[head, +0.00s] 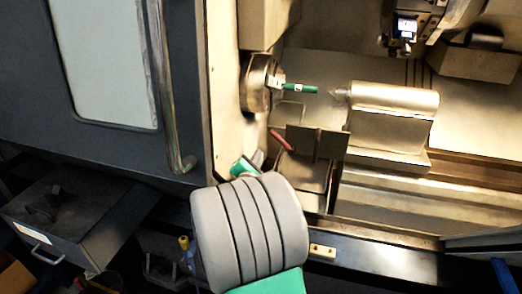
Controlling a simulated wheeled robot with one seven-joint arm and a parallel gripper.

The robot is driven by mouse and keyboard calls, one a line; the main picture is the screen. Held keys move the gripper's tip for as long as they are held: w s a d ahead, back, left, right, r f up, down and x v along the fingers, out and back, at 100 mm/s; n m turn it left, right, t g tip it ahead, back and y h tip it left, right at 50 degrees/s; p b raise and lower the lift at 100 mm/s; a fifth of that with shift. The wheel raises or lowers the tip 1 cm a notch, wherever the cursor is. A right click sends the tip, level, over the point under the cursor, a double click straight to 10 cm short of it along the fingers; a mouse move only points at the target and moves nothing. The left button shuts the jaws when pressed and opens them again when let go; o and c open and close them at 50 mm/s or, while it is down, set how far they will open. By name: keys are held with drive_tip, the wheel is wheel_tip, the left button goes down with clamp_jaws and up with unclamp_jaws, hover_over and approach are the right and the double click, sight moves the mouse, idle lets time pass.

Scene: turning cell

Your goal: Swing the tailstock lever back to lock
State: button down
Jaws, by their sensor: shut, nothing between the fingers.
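In the head view the tailstock (395,110) is a pale metal cylinder on a block, on the right of the lathe bed. Its pointed centre (338,94) faces left toward the chuck. A short red-handled lever (281,140) slants up to the left beside a dark block (316,143), in front of and left of the tailstock. I cannot tell whether it is the tailstock lever. My grey arm link fills the lower middle. My gripper's fingers are hidden behind it, so I cannot tell whether they touch anything.
The chuck (257,84) holds a green-ended workpiece (299,88), apart from the tailstock centre. The dark door with a long handle (170,90) stands left of the opening. A turret (405,28) hangs at upper right. A grey drawer box (75,215) is lower left.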

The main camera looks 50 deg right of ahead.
sight(275, 134)
drive_tip(key=w+d+r+p, duration=0.1)
drive_tip(key=d+r, duration=0.1)
drive_tip(key=d, duration=0.5)
idle(0.3)
drive_tip(key=shift+d, duration=0.1)
drive_tip(key=shift+s+d+r+m+t+b, duration=0.2)
drive_tip(key=shift+s+r+m, duration=0.3)
drive_tip(key=shift+m, duration=0.35)
drive_tip(key=shift+s+d+r+m+t+b, duration=0.15)
drive_tip(key=shift+s+r+m+b, duration=0.2)
drive_tip(key=shift+r+m, duration=0.35)
drive_tip(key=shift+s+d+r+m+h+b, duration=0.15)
drive_tip(key=shift+s+d+r+m+b, duration=0.15)
drive_tip(key=shift+s+m+b, duration=0.5)
drive_tip(key=shift+s+d+r+m+h+b, duration=0.1)
drive_tip(key=shift+s+d+r+m+b, duration=0.2)
drive_tip(key=shift+m+b, duration=0.85)
drive_tip(key=shift+s+d+r+m+h+b, duration=0.15)
drive_tip(key=shift+s+r+m+b, duration=0.1)
drive_tip(key=shift+s+m+b, duration=0.55)
drive_tip(key=shift+w, duration=0.15)
